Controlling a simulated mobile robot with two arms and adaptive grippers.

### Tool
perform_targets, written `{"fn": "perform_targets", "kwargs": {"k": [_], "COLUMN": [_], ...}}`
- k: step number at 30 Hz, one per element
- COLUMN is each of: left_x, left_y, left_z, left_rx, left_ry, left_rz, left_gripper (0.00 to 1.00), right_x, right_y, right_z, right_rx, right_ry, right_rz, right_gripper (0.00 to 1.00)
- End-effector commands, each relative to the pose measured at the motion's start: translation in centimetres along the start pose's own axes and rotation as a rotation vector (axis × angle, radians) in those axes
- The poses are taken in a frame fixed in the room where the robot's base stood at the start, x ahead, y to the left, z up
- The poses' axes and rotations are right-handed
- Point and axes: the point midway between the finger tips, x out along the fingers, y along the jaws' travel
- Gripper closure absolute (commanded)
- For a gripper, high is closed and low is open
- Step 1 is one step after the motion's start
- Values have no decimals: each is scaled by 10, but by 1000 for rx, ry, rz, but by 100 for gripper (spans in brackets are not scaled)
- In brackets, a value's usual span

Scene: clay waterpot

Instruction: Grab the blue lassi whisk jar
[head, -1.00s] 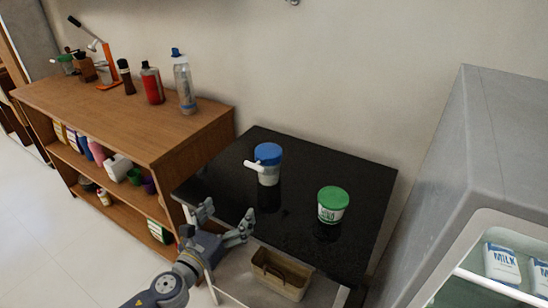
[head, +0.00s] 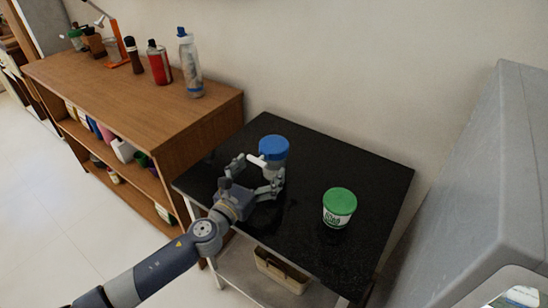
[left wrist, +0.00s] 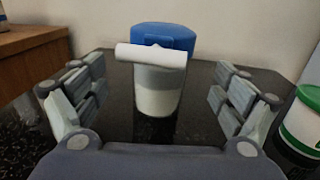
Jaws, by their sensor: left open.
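The blue-lidded jar (head: 274,149) stands upright on the black tabletop (head: 330,153). It has a clear body with white contents and a white handle pointing left in the head view. In the left wrist view the jar (left wrist: 158,84) stands ahead, between the two fingers, with the white handle across its front. My left gripper (head: 254,175) is open, with its fingers spread on either side of the jar and clear gaps in the wrist view. Its fingers hide part of the jar's lower body in the head view. My right gripper is not in view.
A green-lidded tub (head: 339,207) stands on the same table, to the right of the jar. A wooden shelf (head: 150,95) with several bottles is at the left. A grey cabinet (head: 470,200) rises at the right. A tan basket (head: 282,270) sits below the tabletop.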

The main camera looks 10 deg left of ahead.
Motion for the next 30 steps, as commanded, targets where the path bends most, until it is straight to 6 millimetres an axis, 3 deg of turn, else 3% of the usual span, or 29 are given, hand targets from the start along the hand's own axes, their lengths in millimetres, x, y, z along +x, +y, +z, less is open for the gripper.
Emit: {"fn": "perform_targets", "kwargs": {"k": [8, 19, 27, 30], "left_x": [38, 48, 48, 48], "left_y": [-2, -2, -2, -2], "left_z": [-1, -2, -2, 0], "left_rx": [-2, -1, -1, 0], "left_ry": [-2, 0, 0, -3], "left_rz": [2, 0, 1, 1], "left_gripper": [9, 9, 67, 67], "right_x": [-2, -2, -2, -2], "right_y": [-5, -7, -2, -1], "right_z": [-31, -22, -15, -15], "right_rx": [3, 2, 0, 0], "right_ry": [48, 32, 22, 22], "right_rz": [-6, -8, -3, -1], "right_gripper": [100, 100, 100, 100]}}
